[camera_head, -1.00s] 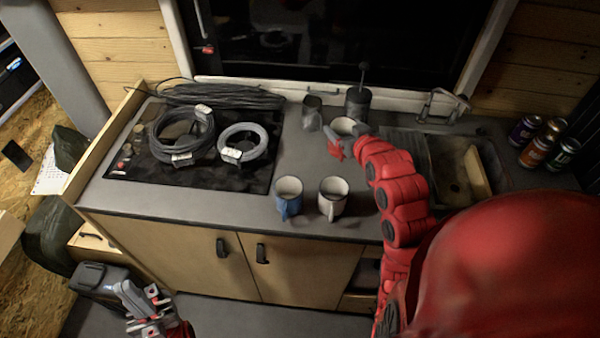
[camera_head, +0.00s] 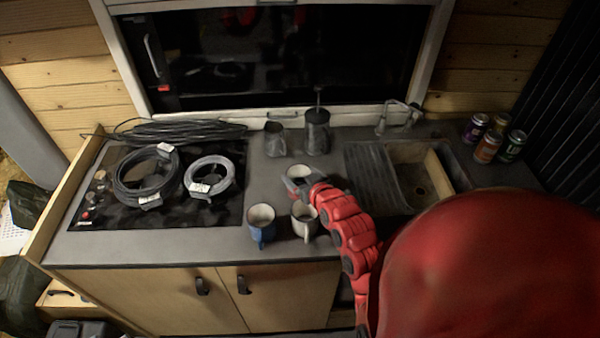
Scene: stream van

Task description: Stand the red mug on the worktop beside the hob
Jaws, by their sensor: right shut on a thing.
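My right gripper (camera_head: 298,186) is shut on a mug (camera_head: 299,171) with a pale inside. The mug's outer wall is mostly hidden by the gripper, so I cannot confirm that it is red. It is over the worktop (camera_head: 262,187), right of the hob (camera_head: 100,213) and behind two other mugs. I cannot tell whether its base touches the worktop. No other mug in view looks red. My left gripper is not in view.
A blue mug (camera_head: 261,230) and a white mug (camera_head: 304,222) stand near the front edge. Cable coils (camera_head: 148,180) lie on the hob. A metal jug (camera_head: 275,140) and dark pot (camera_head: 317,132) stand behind. The sink (camera_head: 420,172) and cans (camera_head: 488,147) are at right.

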